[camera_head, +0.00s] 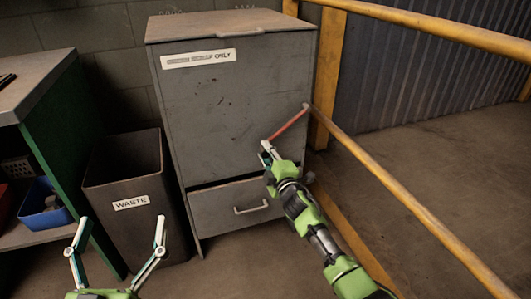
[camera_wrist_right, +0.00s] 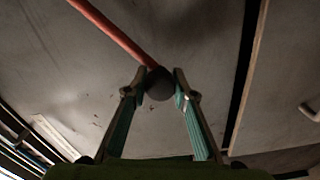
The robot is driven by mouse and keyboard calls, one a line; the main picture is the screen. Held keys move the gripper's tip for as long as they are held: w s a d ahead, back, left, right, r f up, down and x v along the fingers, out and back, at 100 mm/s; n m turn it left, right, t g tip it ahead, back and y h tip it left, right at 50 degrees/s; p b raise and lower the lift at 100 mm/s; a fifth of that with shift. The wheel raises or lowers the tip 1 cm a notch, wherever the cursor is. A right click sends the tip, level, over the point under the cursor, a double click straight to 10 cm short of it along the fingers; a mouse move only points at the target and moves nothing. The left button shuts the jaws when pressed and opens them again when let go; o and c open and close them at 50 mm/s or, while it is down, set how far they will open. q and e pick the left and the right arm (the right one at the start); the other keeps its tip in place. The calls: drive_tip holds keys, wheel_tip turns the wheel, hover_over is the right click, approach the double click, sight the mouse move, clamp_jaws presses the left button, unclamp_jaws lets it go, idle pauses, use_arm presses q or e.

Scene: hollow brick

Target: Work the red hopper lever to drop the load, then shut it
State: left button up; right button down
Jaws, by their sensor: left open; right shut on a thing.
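The red lever (camera_head: 290,123) is on the front of the grey hopper cabinet (camera_head: 235,100), near its right edge. It slopes down and left from its pivot to its free end. My right gripper (camera_head: 267,150) is at that lower end. In the right wrist view, the red lever (camera_wrist_right: 112,33) ends in a dark round knob (camera_wrist_right: 159,84), and my right gripper (camera_wrist_right: 160,78) is shut on the knob, one finger on each side. My left gripper (camera_head: 121,221) is open and empty, low at the left in front of the waste bin.
A drawer (camera_head: 220,207) with a handle is under the cabinet front, with a dark gap above it. A dark waste bin (camera_head: 150,185) and a green-sided bench (camera_head: 65,130) stand to the left. A yellow rail (camera_head: 400,200) runs along the right, close to my right arm.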

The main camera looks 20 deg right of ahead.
drive_tip(key=shift+w+d+r, duration=0.15)
drive_tip(key=shift+d+r, duration=0.1)
drive_tip(key=shift+r, duration=0.2)
drive_tip(key=c, duration=1.8)
unclamp_jaws()
drive_tip(key=shift+o, duration=0.6)
drive_tip(key=shift+w+f, duration=0.15)
drive_tip(key=shift+f, duration=0.1)
drive_tip(key=shift+a, duration=0.15)
drive_tip(key=shift+f, duration=0.1)
drive_tip(key=s, duration=1.2)
drive_tip(key=shift+d, duration=0.25)
